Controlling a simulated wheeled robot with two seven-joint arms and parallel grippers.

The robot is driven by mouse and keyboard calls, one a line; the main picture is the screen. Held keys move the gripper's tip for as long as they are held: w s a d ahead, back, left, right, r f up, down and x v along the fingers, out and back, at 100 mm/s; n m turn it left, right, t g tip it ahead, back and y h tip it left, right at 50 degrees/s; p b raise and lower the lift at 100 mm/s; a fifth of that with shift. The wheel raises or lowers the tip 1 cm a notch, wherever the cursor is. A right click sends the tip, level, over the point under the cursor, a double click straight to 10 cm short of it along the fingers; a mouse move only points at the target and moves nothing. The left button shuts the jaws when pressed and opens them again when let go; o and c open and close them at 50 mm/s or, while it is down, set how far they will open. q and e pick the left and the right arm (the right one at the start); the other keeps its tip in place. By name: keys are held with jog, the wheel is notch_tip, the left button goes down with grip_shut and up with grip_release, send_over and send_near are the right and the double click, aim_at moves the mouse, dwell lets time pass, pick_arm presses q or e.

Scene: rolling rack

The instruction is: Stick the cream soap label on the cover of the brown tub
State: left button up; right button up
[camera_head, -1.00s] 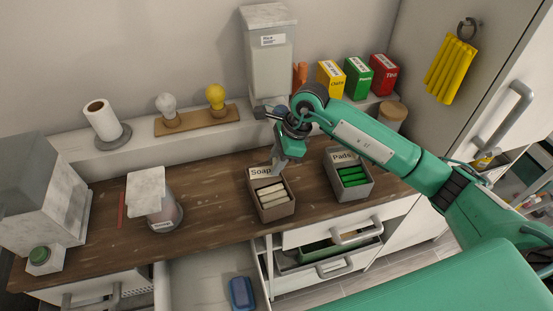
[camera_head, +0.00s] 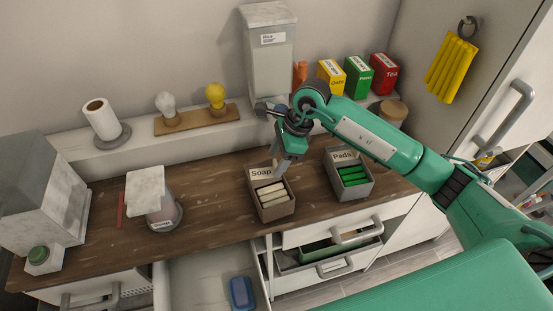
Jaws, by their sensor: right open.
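The brown tub (camera_head: 279,211) stands on the wooden counter, with several cream bars inside. The cream label (camera_head: 261,173) reading "Soap" is at the tub's back edge, on what looks like its raised cover. It looks flat against that surface; I cannot tell how firmly it is stuck. My right gripper (camera_head: 280,167) is open, fingers pointing down, just right of the label and above the tub's back right part. I see nothing between its fingers. My left gripper is out of view.
A grey tub (camera_head: 363,190) labelled "Pads" with green items stands to the right. A dispenser (camera_head: 270,65) and yellow, green and red boxes stand on the ledge behind. A blue object (camera_head: 241,293) lies in an open drawer.

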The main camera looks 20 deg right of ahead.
jog(key=b+v, duration=0.3)
jog(key=v, duration=1)
